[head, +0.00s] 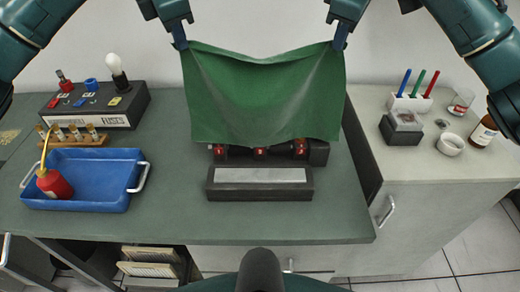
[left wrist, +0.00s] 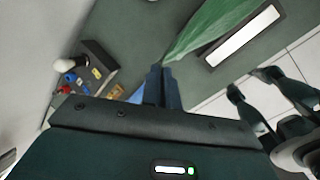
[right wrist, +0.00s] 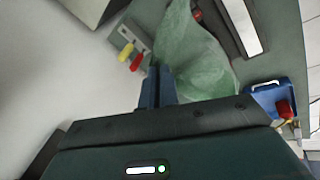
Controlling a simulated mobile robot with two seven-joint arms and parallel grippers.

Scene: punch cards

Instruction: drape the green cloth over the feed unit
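The green cloth (head: 262,98) hangs stretched between my two grippers in the head view, its top edge sagging a little. My left gripper (head: 181,42) is shut on its upper left corner, and my right gripper (head: 340,42) is shut on its upper right corner. The cloth also shows in the left wrist view (left wrist: 205,30) and the right wrist view (right wrist: 190,55). The feed unit (head: 260,183) is a dark unit with a pale strip along its front and red parts behind. The cloth hides its upper back part; its front shows below the cloth's lower edge.
A blue tray (head: 85,203) with a red oil can (head: 54,184) lies at the left. Behind it stand a wooden rack (head: 75,140) and a fuse box (head: 105,121). A lower cabinet at the right carries a pen holder (head: 409,103), a white bowl (head: 450,144) and a bottle (head: 483,131).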

